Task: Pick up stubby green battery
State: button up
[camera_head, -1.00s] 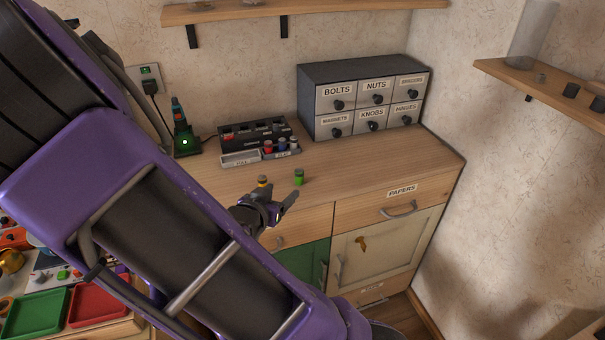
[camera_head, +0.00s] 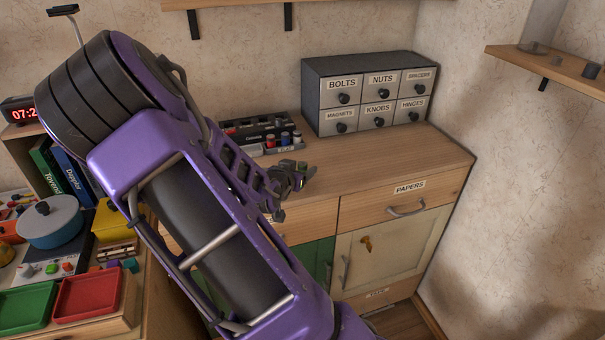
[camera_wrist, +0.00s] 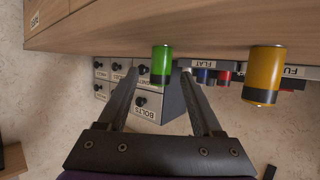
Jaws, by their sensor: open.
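The stubby green battery (camera_wrist: 161,62) stands on the wooden counter in the wrist view, which shows the scene upside down. It has a green body and a dark end. My gripper (camera_wrist: 160,76) is open, with one finger on each side of the battery in that picture. I cannot tell how deep the battery lies between the fingers. In the head view my gripper (camera_head: 299,174) is low over the counter's front part, and it mostly hides the green battery there.
A yellow-orange battery (camera_wrist: 265,72) stands beside the green one, outside the fingers. A battery tray (camera_head: 284,147) and a grey drawer cabinet (camera_head: 368,95) are behind on the counter (camera_head: 400,160). The counter's right part is clear.

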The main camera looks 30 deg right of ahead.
jog(key=shift+x, duration=1.1)
grip_shut()
